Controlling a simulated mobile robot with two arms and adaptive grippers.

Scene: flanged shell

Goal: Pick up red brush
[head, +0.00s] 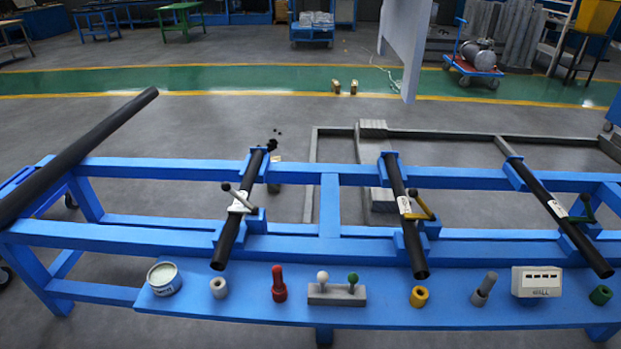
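The red brush (279,285) stands upright on the blue front shelf (450,318) of the workbench, left of the middle of the head view. It has a narrower upper part and a wider red lower part. A grey block (337,297) with a white knob and a green knob stands just to its right. A grey ring (219,287) stands to its left. Nothing covers the brush. Neither of my grippers shows in the head view.
The shelf also holds an open tin (164,279), a yellow ring (419,297), a grey brush-like piece (484,289), a white box (537,282) and a green ring (600,295). Black pipes (401,205) with clamps lie across the blue frame behind. Shelf room beside the brush is narrow.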

